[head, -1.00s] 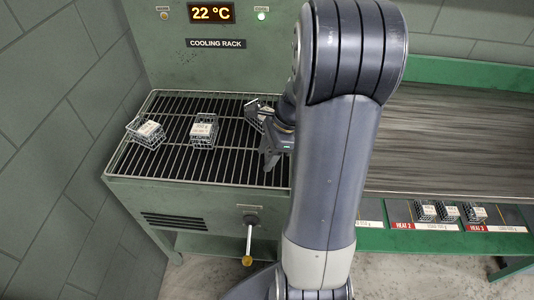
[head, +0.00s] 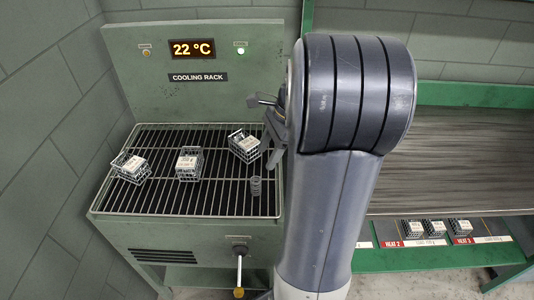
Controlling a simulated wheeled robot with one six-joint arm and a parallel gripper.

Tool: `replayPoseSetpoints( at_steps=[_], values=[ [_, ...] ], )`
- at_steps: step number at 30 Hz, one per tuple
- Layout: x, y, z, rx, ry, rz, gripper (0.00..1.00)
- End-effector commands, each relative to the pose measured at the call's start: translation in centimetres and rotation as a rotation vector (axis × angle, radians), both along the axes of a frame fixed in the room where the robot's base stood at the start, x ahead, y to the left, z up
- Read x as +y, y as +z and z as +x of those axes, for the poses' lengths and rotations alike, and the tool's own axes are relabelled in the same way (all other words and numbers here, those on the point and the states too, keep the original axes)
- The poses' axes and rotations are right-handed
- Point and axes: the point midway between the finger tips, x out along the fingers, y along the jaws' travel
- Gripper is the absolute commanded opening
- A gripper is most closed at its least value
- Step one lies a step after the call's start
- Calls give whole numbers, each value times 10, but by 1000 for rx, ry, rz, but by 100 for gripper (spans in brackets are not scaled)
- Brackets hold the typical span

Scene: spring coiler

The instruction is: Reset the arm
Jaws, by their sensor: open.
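My gripper (head: 270,118) is open and sits above the right part of the cooling rack, partly hidden behind my arm. It looks empty and clear of the baskets. The cooling rack (head: 150,206) is a green cabinet with a dark wire grate. Three small wire baskets with white labels stand on the grate: a left one (head: 132,166), a middle one (head: 189,164) and a right one (head: 244,146), which is turned at an angle. A small grey coil spring (head: 256,186) stands on the grate below the right basket.
The rack's back panel (head: 205,98) carries a display reading 22 °C. A lever with a yellow knob (head: 239,292) hangs at the rack's front. To the right, a green bench (head: 440,258) holds several small baskets beside HEAT labels. A wall closes off the left.

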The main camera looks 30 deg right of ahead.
Motion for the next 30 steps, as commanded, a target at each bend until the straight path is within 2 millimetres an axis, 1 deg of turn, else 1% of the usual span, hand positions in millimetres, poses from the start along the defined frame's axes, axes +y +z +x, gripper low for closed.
replayPoseSetpoints(
  at_steps=[5, 8, 10, 25, 27, 28, 30],
  values=[
    [1, -2, 0, 1, 0, 1, 50],
    [4, -9, 1, 1, 2, 1, 50],
    [7, -18, 2, 3, 2, 2, 50],
    [44, -108, 11, 5, 2, 3, 50],
    [46, -121, 11, 3, 2, 2, 50],
    [45, -106, 13, -4, 0, -2, 50],
    [45, -95, 13, -4, 0, -1, 50]
  ],
)
